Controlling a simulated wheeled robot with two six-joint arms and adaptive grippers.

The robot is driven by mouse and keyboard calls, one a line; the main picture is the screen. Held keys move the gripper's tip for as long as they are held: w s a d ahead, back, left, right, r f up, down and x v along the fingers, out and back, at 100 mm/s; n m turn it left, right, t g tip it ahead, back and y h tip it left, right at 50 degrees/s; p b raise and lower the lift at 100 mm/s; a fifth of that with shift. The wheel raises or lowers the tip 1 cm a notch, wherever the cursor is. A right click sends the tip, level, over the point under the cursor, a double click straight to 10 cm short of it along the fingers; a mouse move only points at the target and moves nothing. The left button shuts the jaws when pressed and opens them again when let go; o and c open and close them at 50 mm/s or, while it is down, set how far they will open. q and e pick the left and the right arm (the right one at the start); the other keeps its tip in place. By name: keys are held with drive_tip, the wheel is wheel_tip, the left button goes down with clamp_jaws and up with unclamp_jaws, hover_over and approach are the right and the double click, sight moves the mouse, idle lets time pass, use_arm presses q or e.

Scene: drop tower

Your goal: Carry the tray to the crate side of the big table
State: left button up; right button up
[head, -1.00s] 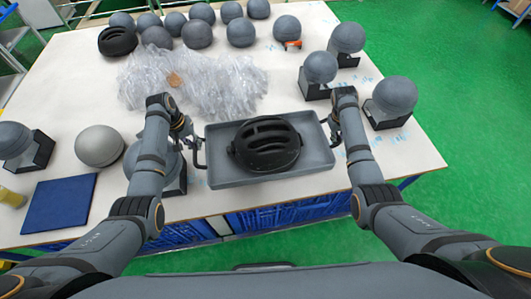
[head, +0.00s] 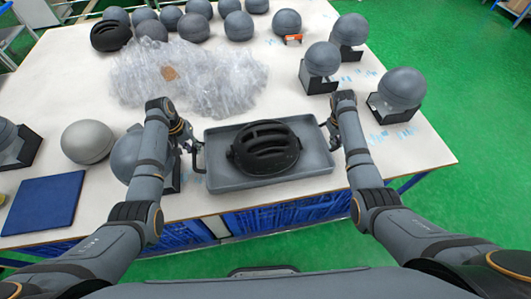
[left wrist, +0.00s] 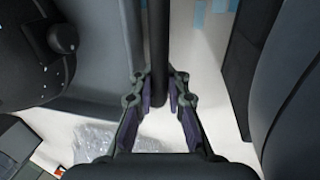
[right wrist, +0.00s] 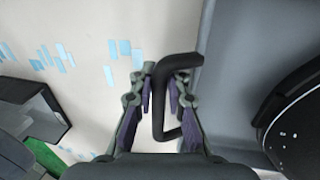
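The grey tray (head: 228,180) is near the front edge of the big table (head: 105,205), with a black helmet (head: 265,150) in it. It looks level; I cannot tell whether its underside touches the table. My left gripper (head: 192,145) is closed around the tray's left handle (left wrist: 160,45), a dark bar between the fingers in the left wrist view. My right gripper (head: 330,125) is closed around the right handle (right wrist: 182,62), a bent dark bar between the fingers in the right wrist view.
Balls on black stands, including one ball (head: 402,88), are at the right. A grey ball (head: 87,141) and a blue pad (head: 43,203) lie left. Clear plastic bags (head: 190,78) lie behind the tray. Blue crates (head: 300,215) show under the front edge.

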use_arm(q)
drive_tip(key=o, duration=0.5)
drive_tip(key=shift+a, duration=0.2)
drive_tip(key=shift+c, duration=0.2)
use_arm(e)
drive_tip(key=o, duration=0.5)
drive_tip(key=shift+d+r, duration=0.1)
drive_tip(key=shift+d, duration=0.1)
drive_tip(key=shift+c, duration=0.2)
use_arm(q)
drive_tip(key=shift+o, duration=0.2)
use_arm(e)
drive_tip(key=shift+s+a, duration=0.1)
use_arm(q)
drive_tip(key=shift+r, duration=0.15)
use_arm(e)
drive_tip(key=shift+a, duration=0.1)
use_arm(q)
wheel_tip(320, 180, up, 8)
drive_tip(key=a, duration=0.1)
drive_tip(key=shift+s+a+f, duration=0.15)
drive_tip(key=shift+a+f, duration=0.05)
use_arm(e)
wheel_tip(320, 180, up, 12)
drive_tip(key=a, duration=0.2)
drive_tip(key=shift+a, duration=0.15)
use_arm(q)
drive_tip(key=shift+s, duration=0.1)
use_arm(e)
drive_tip(key=shift+s, duration=0.2)
